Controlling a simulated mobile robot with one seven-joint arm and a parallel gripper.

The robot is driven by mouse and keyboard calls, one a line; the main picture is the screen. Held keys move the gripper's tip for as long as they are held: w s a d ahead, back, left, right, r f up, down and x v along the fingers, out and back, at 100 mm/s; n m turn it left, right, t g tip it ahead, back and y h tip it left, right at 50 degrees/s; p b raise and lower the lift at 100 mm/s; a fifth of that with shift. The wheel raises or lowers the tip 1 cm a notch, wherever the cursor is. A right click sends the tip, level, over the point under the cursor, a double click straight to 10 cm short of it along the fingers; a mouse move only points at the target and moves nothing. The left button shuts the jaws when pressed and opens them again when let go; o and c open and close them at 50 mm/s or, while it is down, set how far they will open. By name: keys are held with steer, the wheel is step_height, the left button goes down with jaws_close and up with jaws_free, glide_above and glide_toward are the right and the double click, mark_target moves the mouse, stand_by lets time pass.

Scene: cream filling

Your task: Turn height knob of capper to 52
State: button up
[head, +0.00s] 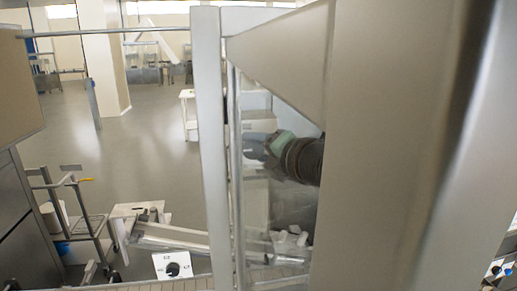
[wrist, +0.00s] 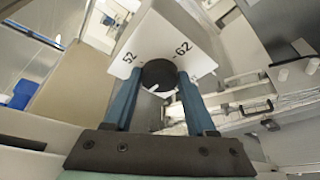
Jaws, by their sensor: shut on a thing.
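In the wrist view, the black round height knob (wrist: 158,72) sits on the underside or face of a white box (wrist: 160,36), with the printed marks "52" to its left and "62" to its right. My gripper (wrist: 158,78) has its two blue fingers on either side of the knob, shut on it. In the head view, my dark wrist and green-grey gripper (head: 262,148) show through a clear pane; the fingertips and knob there are hard to make out.
In the head view, a tall pale post (head: 210,150) and a wide beige panel (head: 385,150) block much of the view around my arm. Another white plate with a black knob (head: 172,268) is low in front. A metal trolley (head: 75,215) stands left; open floor lies beyond.

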steer(key=shift+c, duration=0.6)
steer(key=shift+f, duration=0.15)
steer(key=shift+b, duration=0.45)
steer(key=shift+a+f+m+t+y+b, duration=0.15)
steer(key=shift+m+t+y+b, duration=0.4)
steer(key=shift+m+b, duration=1.85)
steer(key=shift+d+f+m+t+y+b, duration=0.2)
steer(key=shift+m+t+b, duration=0.6)
steer(key=shift+m+b, duration=1.55)
steer(key=shift+a+f+m+t+y+b, duration=0.15)
steer(key=shift+m+t+y+b, duration=0.4)
steer(key=shift+m+b, duration=1.85)
steer(key=shift+r+n+b, duration=0.2)
steer(key=shift+n+b, duration=0.45)
steer(key=shift+b, duration=0.15)
